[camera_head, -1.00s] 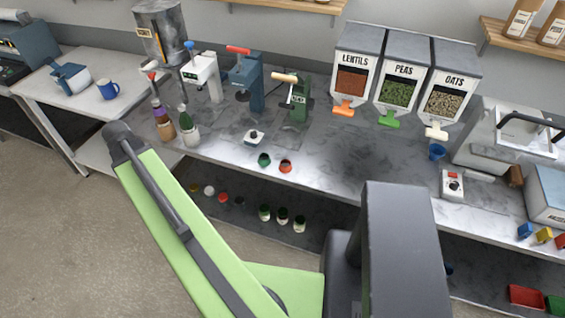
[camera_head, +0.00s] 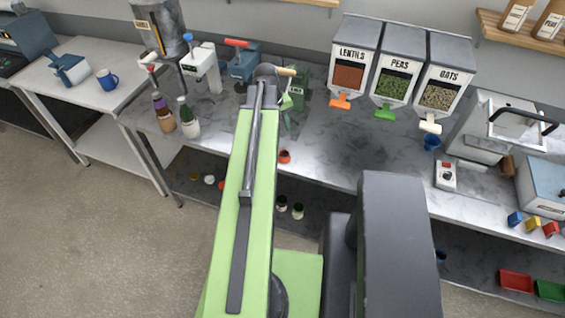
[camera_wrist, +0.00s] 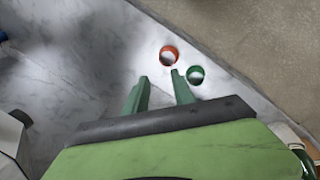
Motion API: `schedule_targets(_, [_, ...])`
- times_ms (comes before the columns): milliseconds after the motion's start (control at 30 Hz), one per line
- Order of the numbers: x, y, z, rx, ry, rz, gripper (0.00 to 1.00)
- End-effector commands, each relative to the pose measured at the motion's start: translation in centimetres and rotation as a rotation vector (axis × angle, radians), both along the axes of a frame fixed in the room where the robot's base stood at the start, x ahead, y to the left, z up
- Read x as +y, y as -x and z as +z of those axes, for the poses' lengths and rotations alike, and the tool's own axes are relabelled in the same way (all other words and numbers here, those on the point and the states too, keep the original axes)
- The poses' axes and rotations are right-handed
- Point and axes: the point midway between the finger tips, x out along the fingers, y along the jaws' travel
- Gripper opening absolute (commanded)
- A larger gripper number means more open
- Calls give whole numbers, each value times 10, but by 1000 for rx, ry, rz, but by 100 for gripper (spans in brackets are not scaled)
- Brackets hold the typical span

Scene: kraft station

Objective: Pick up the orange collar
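The orange collar (camera_head: 284,157), a small ring, sits on the marbled bench near its front edge, just right of my arm in the head view. In the wrist view the orange collar (camera_wrist: 169,55) lies beyond my fingertips, with a dark green collar (camera_wrist: 195,75) close to its lower right. My gripper (camera_wrist: 160,77) has two green fingers spread apart with nothing between them. The collar is ahead of the fingers and apart from them.
Lever presses, including a green one (camera_head: 293,95), stand behind. Bottles (camera_head: 188,118) stand at the bench's left end. The lentils dispenser (camera_head: 352,62) and its neighbours stand at the back right. A red-topped switch box (camera_head: 445,176) is further right. Bench between is clear.

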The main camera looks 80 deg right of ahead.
Motion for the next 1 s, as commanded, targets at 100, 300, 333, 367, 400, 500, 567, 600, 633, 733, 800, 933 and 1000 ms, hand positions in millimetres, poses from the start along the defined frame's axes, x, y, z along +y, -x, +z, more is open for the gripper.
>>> schedule_targets(100, [-3, 4, -38, 0, 0, 0, 31])
schedule_targets(300, [-8, 10, -80, -1, 1, 0, 31])
schedule_targets(333, [-9, 11, -86, -1, 1, 0, 31])
schedule_targets(367, [-9, 12, -90, -1, 1, 0, 31])
schedule_targets(400, [-10, 13, -95, -1, 1, 0, 31])
schedule_targets(500, [-11, 14, -97, 0, 1, 1, 31])
schedule_targets(567, [-11, 14, -96, 0, 1, 1, 31])
schedule_targets(600, [-11, 14, -95, 0, 1, 1, 31])
schedule_targets(633, [-11, 14, -97, 0, 1, 1, 31])
schedule_targets(733, [-13, 14, -108, 0, 1, 1, 31])
schedule_targets(800, [-16, 14, -120, 0, 1, 1, 31])
schedule_targets(933, [-20, 16, -143, 0, 1, 1, 31])
schedule_targets(1000, [-21, 18, -149, 0, 1, 1, 31])
